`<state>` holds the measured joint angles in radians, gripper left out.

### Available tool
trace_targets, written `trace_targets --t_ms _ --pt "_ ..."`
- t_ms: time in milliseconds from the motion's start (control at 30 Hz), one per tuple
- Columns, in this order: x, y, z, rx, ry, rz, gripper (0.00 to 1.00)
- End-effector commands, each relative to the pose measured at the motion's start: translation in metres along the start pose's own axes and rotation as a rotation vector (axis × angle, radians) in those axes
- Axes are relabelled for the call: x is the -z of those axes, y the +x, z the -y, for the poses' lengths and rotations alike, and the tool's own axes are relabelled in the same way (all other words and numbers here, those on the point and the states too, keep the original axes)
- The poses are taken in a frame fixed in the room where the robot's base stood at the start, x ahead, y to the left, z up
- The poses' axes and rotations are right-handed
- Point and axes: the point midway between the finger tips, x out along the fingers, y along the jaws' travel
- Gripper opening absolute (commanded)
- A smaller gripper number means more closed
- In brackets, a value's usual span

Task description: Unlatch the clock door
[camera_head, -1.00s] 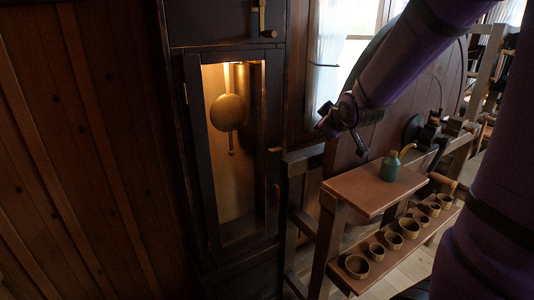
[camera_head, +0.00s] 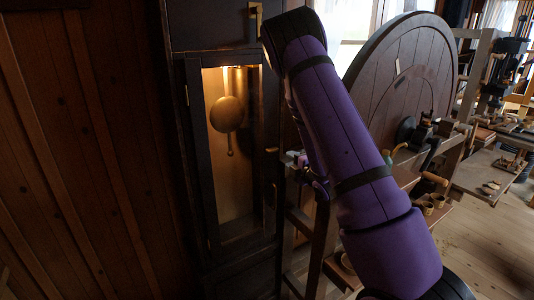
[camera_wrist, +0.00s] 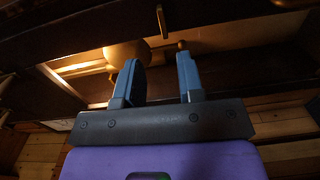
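The tall dark clock case (camera_head: 185,150) stands at the centre left. Its narrow framed door (camera_head: 195,170) shows a lit interior with a brass pendulum (camera_head: 227,114). The door looks shut. A small brass fitting (camera_head: 272,149) sits on the door's right side; I cannot tell whether it is the latch. My gripper (camera_head: 292,157) is just right of it, partly hidden by my arm. In the wrist view my gripper (camera_wrist: 160,60) is open and empty, blue fingers apart. A brass knob (camera_wrist: 182,45) shows at the right fingertip; contact is unclear. A brass bar (camera_wrist: 162,22) lies beyond.
Another brass fitting (camera_head: 255,20) is higher on the case. A wooden stand with small cups (camera_head: 427,207) and a large round wooden wheel (camera_head: 405,75) are to the right, close to my arm. A plank wall (camera_head: 80,150) is at left.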

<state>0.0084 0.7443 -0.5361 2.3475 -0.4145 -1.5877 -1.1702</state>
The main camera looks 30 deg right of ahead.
Motion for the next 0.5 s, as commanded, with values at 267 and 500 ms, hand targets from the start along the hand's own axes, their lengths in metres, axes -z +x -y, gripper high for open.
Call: trace_targets --t_ms 267,500 --pt "0.000 0.009 0.006 -0.019 -0.032 -0.021 0.35" --pt "0.001 0.048 0.004 -0.020 -0.031 -0.022 0.35"
